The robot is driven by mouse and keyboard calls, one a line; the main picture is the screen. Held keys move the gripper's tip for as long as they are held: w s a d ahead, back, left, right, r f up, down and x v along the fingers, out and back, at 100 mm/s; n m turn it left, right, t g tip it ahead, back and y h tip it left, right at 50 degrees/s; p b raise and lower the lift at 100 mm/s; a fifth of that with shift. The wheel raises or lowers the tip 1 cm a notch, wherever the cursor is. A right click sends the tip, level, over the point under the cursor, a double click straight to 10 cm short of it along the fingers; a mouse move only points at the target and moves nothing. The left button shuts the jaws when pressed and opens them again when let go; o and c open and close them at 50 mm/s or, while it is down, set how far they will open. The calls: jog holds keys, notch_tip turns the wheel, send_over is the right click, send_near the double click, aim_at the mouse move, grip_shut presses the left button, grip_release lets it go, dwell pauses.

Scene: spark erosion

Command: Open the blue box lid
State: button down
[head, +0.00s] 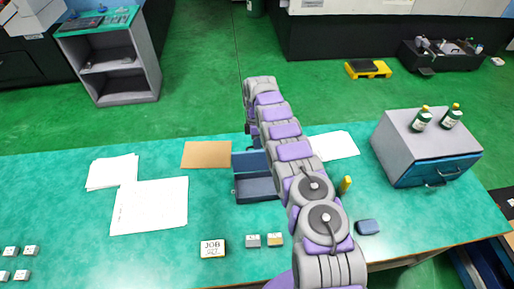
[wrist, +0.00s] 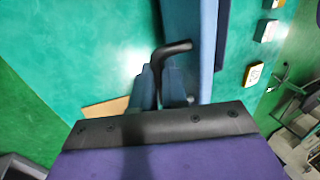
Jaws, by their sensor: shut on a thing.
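The blue box (head: 257,189) stands on the green table, and its hollow inside shows in the head view. Its lid (head: 249,161) is raised at the back edge, roughly upright. My arm covers the box's right part. In the wrist view, blue panels of the box (wrist: 208,50) run down the upper middle. A black bent handle (wrist: 174,47) lies between the fingers of my gripper (wrist: 163,82), which is shut on it beside the blue panel. My gripper is mostly hidden behind my arm in the head view.
A brown board (head: 206,154) and white papers (head: 150,206) lie to the left. A JOB SET sign (head: 212,248) and small blocks (head: 253,240) lie in front. A grey cabinet with a blue drawer (head: 424,155) carries two green bottles at right. A yellow item (head: 345,185) is close to my arm.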

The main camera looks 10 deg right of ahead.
jog(key=shift+w+f+b, duration=0.15)
jog(key=shift+w+b, duration=0.2)
jog(key=shift+w, duration=0.2)
jog(key=c, duration=1.2)
grip_release()
jog(key=shift+o, duration=0.2)
jog(key=shift+s, duration=0.2)
